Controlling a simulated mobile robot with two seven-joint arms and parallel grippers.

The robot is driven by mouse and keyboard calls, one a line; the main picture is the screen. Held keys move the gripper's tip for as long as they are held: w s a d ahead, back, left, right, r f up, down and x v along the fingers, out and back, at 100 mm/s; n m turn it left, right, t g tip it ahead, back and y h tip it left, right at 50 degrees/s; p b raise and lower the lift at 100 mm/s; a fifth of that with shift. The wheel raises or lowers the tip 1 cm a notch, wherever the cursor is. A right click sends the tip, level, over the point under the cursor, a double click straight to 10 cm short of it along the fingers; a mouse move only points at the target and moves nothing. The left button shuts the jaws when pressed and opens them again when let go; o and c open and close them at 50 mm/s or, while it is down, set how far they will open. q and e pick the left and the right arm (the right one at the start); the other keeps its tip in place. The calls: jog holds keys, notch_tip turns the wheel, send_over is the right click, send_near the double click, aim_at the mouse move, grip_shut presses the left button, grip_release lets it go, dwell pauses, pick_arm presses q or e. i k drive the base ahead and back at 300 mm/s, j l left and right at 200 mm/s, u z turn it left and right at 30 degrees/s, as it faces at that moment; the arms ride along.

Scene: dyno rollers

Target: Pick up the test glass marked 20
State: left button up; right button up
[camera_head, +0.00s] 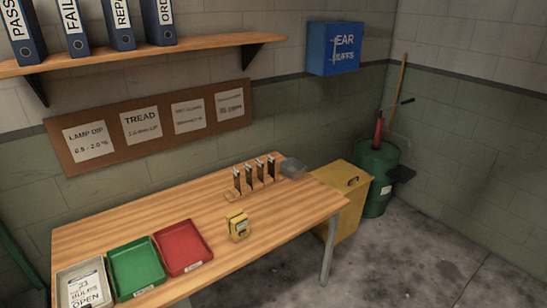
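Several small dark upright pieces with pale tops stand in a row in a wooden rack (252,190) at the back right of the table. They may be the test glasses, but no number on them is readable, so I cannot tell which is marked 20. The rightmost dark piece (271,167) stands near a grey container. Neither of my grippers is in view.
The wooden table (190,215) holds a yellow device (238,227), a red tray (183,248), a green tray (136,267), a pale tray with a card (84,285) and a grey container (293,168). A yellow bin (343,195) stands at its right end.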

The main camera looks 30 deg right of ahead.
aim_at(248, 169)
jog(key=i+l+z, duration=0.2)
jog(key=i+z, duration=0.55)
jog(key=i, duration=0.3)
